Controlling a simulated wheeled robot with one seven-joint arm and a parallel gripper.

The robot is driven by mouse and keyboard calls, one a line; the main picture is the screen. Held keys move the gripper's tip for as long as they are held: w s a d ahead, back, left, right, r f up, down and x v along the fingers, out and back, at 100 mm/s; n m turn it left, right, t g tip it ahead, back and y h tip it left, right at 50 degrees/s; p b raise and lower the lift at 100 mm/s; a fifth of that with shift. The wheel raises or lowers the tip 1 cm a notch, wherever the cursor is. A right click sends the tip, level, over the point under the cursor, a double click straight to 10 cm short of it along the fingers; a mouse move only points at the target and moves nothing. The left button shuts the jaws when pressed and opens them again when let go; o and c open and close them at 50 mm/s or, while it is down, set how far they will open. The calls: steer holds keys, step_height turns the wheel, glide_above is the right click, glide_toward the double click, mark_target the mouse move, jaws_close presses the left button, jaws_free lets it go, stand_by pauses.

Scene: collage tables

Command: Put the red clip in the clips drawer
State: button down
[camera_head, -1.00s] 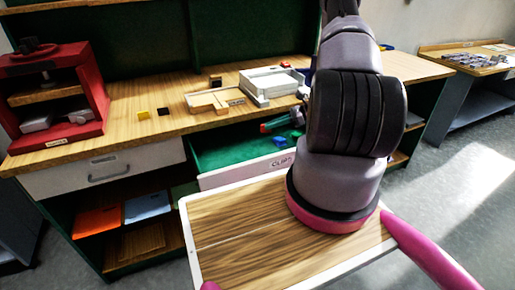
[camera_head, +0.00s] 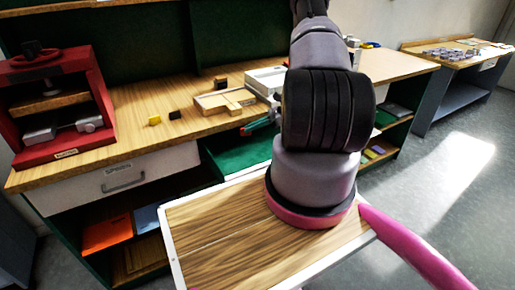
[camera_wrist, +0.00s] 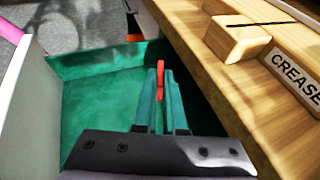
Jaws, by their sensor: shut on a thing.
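My gripper (camera_wrist: 160,72) has teal fingers, shut on the red clip (camera_wrist: 160,84), which shows as a thin red strip between the fingertips in the wrist view. The clips drawer (camera_wrist: 100,92) is pulled open, with a green floor and a pale front panel. In the wrist view the fingers and clip appear over the drawer, near the table edge; their height above its floor is hard to tell. In the head view the drawer (camera_head: 238,152) is partly hidden by my arm, and a teal finger (camera_head: 260,125) shows above it.
A wooden block piece (camera_wrist: 237,38) and a "CREASE" label (camera_wrist: 295,75) are on the table beside the drawer. A red press (camera_head: 55,105) stands at the left, above a closed drawer (camera_head: 115,180).

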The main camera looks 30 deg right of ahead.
glide_above(251, 155)
step_height(251, 155, down, 5)
steer(key=shift+a+f, duration=0.15)
steer(key=shift+f, duration=2.35)
steer(key=shift+f, duration=0.1)
steer(key=c, duration=1)
jaws_free()
